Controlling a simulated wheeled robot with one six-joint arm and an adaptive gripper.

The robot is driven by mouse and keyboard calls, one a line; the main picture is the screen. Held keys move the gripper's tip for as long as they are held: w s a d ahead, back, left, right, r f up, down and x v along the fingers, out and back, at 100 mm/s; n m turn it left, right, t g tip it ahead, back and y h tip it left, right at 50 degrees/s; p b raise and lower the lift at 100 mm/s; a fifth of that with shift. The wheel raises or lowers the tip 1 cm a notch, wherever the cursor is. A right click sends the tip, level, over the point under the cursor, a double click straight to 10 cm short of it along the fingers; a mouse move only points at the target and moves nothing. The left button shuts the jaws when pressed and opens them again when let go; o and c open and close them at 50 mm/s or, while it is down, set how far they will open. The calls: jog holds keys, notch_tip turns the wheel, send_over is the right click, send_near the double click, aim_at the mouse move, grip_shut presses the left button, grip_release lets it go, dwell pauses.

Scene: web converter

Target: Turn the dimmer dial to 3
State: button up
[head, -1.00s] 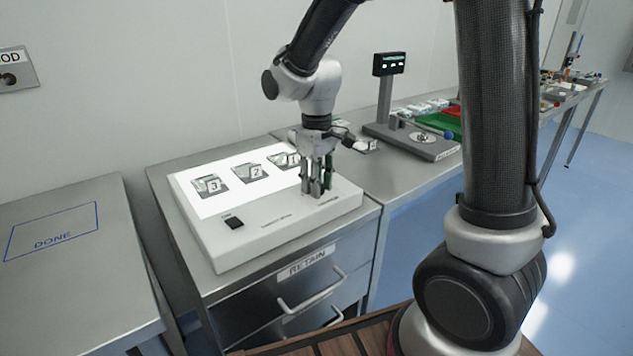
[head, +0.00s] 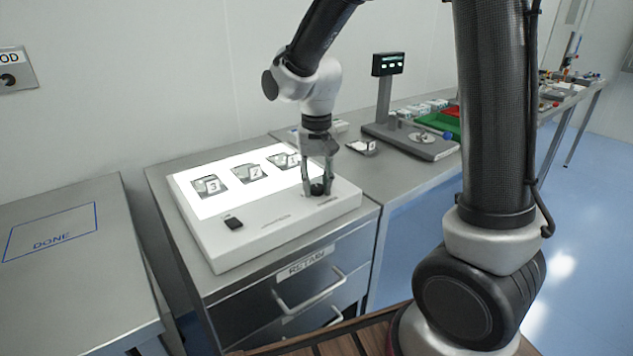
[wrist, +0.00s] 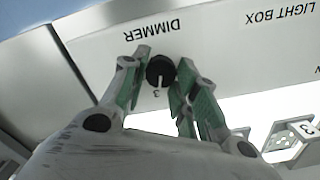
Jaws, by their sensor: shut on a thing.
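The dimmer dial (wrist: 160,72) is a small round black knob on the white light box (head: 280,232), beside the printed word DIMMER. My gripper (wrist: 158,80) points down with its green-padded fingers on either side of the dial, shut on it. The dial also shows between the fingertips in the head view (head: 318,189). A numeral 3 (wrist: 156,93) is printed beside the dial, and a pale mark on the dial appears to face it. Other numerals around the dial are hidden or too small to read.
A DONE table (head: 60,270) stands at left. A stand with a display (head: 388,64) and a green tray (head: 440,122) are behind at right.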

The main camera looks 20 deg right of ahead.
aim_at(317, 186)
jog(key=shift+m, duration=0.3)
dwell(0.4)
jog(key=o, duration=1)
notch_tip(317, 186, up, 12)
